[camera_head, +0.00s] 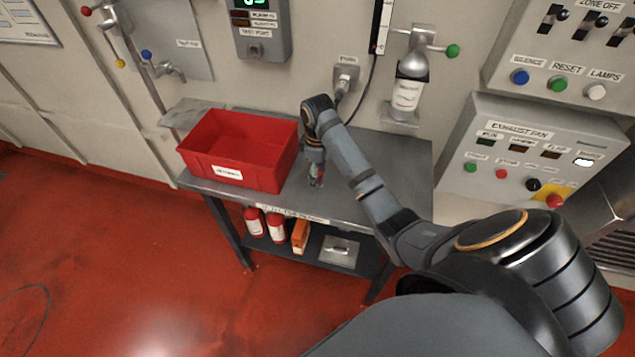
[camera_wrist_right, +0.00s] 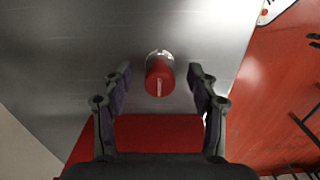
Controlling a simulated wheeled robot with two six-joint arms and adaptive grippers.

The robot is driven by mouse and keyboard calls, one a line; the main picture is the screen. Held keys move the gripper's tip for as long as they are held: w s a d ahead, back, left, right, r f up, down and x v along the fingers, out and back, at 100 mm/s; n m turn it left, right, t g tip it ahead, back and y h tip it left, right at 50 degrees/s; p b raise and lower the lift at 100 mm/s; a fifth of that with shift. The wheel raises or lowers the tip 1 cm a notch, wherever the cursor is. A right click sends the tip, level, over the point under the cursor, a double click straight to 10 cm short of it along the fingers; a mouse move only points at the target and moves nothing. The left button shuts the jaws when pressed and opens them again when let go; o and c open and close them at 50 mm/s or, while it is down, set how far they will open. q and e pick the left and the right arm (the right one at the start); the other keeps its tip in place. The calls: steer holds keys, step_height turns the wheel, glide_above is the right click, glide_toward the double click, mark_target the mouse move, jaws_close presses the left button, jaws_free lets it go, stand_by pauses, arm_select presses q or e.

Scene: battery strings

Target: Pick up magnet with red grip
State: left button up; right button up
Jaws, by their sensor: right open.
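The magnet with a red grip (camera_wrist_right: 159,78) shows in the right wrist view as a short red cylinder with a silvery end, over the grey table top (camera_wrist_right: 60,60). My right gripper (camera_wrist_right: 160,70) is open, with one finger on each side of the magnet and a visible gap on both sides. In the head view my right gripper (camera_head: 316,178) points down at the table just right of the red bin. It mostly hides the magnet there; only a bit of red shows by the fingertips. My left gripper is in neither view.
The red bin (camera_head: 236,172) stands left of my right gripper, close to it. A gas cylinder (camera_head: 408,92) and a cabled wall socket (camera_head: 346,75) are behind. The table top (camera_head: 405,165) is clear to the right. Red bottles (camera_head: 276,227) sit on the lower shelf.

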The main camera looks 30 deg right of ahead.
steer(key=shift+w+f, duration=0.1)
steer(key=shift+f, duration=0.7)
jaws_close()
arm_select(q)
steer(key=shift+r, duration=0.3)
arm_select(e)
steer(key=shift+r, duration=0.15)
